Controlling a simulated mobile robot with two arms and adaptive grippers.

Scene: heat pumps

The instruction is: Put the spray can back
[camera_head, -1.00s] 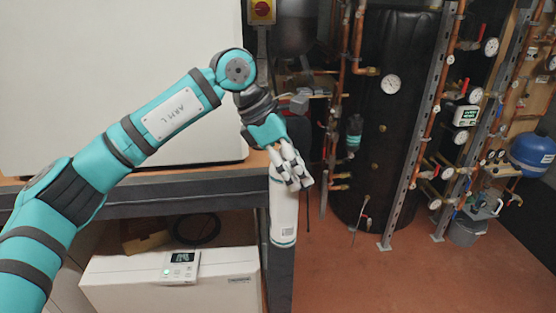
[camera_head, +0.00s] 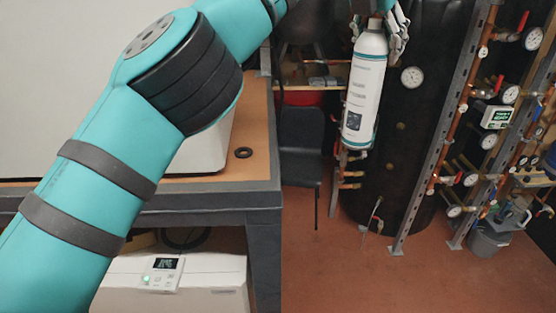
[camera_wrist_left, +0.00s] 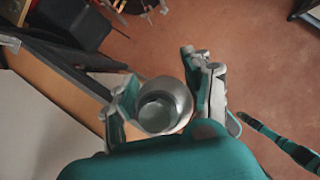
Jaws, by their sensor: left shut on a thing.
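The spray can (camera_head: 364,92) is white with a grey top and a teal band near its base. It hangs nearly upright, slightly tilted, in front of the black tank. My left gripper (camera_head: 392,32) is shut on its upper part, and the top edge of the picture cuts off part of the hand. In the left wrist view, the can's round metallic end (camera_wrist_left: 163,105) sits between the two fingers of the left gripper (camera_wrist_left: 160,90). My right gripper is not in view.
The orange-topped workbench (camera_head: 258,120) has a black ring (camera_head: 243,153) near its right edge. A white unit (camera_head: 205,282) stands underneath. The black tank (camera_head: 418,125), copper pipes and gauges stand behind. A grey bucket (camera_head: 488,242) is at right. The red floor (camera_head: 345,270) is largely open.

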